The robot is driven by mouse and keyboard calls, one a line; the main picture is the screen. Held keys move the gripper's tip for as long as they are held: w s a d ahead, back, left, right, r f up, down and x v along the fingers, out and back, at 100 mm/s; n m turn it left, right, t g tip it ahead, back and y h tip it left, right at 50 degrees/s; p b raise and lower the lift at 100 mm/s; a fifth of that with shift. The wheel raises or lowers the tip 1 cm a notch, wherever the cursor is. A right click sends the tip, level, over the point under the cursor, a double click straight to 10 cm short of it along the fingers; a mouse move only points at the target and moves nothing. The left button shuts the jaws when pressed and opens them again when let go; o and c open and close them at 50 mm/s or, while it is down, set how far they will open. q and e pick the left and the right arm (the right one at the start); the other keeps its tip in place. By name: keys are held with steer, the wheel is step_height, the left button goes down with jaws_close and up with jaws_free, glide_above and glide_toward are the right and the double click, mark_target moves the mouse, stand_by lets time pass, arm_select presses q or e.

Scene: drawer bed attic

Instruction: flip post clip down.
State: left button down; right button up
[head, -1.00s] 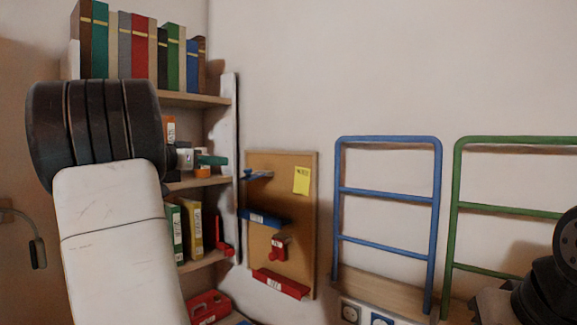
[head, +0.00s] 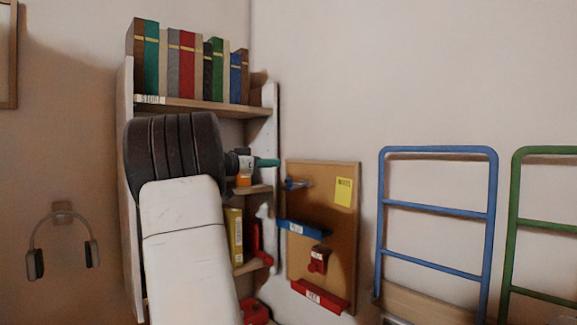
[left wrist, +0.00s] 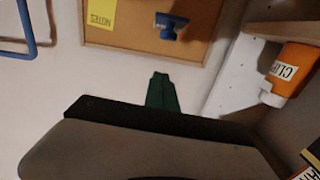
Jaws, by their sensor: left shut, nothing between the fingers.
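I cannot tell for sure which part is the post clip. A blue fitting (head: 297,184) sticks out near the top left of the corkboard (head: 345,250); it also shows in the left wrist view (left wrist: 170,25). A red block (head: 318,260) sits lower on the board. My left gripper (head: 267,162), with green fingertips, is shut and empty, in front of the shelf's right post and left of the board's top. Its green tip shows in the left wrist view (left wrist: 162,92), apart from the blue fitting. My left arm hides much of the shelf. My right gripper is out of view.
The bookshelf (head: 180,103) holds a row of books on top. An orange container (left wrist: 290,70) stands close by on it. A blue bar (head: 300,230) and a red tray (head: 320,296) are on the board. Blue rails (head: 435,151) stand at the right. Headphones hang at left.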

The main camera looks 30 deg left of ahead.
arm_select(q)
steer(key=w+f, duration=0.2)
steer(key=w+d+f, duration=0.1)
steer(key=w+f, duration=0.1)
steer(key=shift+d, duration=0.2)
stand_by(0.4)
